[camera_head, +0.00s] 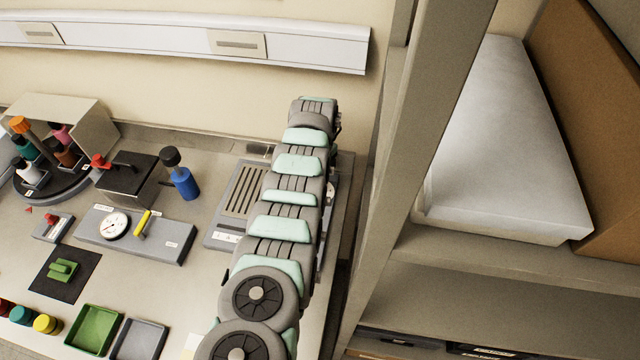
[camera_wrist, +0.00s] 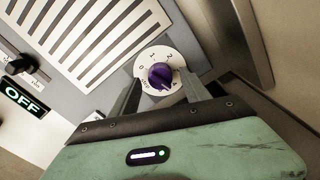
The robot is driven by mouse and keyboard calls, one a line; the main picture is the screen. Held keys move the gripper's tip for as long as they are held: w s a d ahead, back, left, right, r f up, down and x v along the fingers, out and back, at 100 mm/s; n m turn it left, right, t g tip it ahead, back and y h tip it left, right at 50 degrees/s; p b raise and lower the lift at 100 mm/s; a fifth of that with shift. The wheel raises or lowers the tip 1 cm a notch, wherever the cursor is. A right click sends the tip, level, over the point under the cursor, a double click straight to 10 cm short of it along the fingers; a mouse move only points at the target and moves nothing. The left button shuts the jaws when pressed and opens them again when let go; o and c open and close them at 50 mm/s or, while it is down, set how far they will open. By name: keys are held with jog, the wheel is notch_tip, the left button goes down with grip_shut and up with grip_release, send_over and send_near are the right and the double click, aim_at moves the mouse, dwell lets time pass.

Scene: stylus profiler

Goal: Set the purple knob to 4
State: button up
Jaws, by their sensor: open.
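The purple knob (camera_wrist: 160,76) sits on a round white dial (camera_wrist: 146,60) with small dark marks, in the wrist view. A pale pointer line on the knob points to the lower right; the marks are too small to read surely. My gripper (camera_wrist: 163,82) is open, with one finger on the left and one on the right of the knob. I cannot tell whether the fingers touch it. In the head view my arm covers the knob and gripper; only a sliver of the white dial (camera_head: 331,190) shows at the arm's right edge.
A slotted grille panel (camera_head: 243,190) lies left of my arm. A black switch (camera_wrist: 20,66) and a lit OFF display (camera_wrist: 25,97) are at the left in the wrist view. A shelf post (camera_head: 400,150) stands close on the right. A blue bottle (camera_head: 185,182) stands further left.

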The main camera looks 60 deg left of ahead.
jog(key=shift+r, duration=0.1)
notch_tip(320, 180, up, 8)
jog(key=p, duration=0.6)
